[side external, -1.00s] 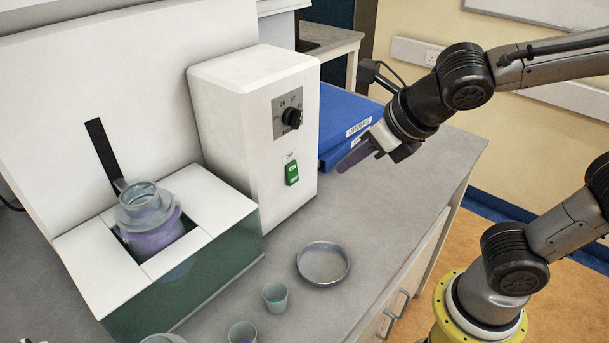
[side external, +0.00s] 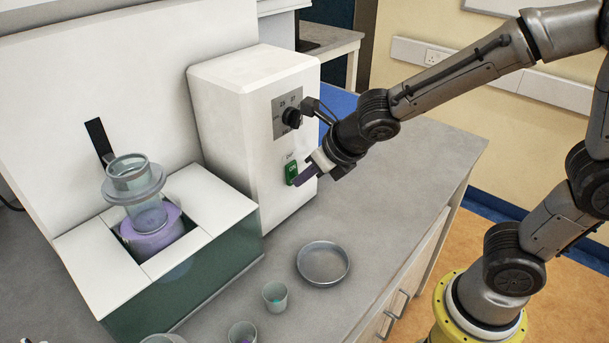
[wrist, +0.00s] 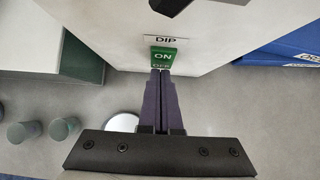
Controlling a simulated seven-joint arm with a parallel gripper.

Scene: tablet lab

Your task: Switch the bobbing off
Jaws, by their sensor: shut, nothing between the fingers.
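The green ON/OFF rocker switch (side external: 291,170) is on the front face of the white control box (side external: 250,120). In the wrist view the switch (wrist: 163,56) sits under a "DIP" label, with ON above and OFF below. My gripper (side external: 297,183) is shut and empty, its fingertips at the lower part of the switch. In the wrist view the fingertips (wrist: 161,72) overlap the OFF half; I cannot tell whether they touch it.
A black dial (side external: 291,117) is above the switch, close to my wrist. A shallow metal dish (side external: 323,262) and small cups (side external: 275,296) stand on the bench. Blue binders (wrist: 285,45) lie right of the box.

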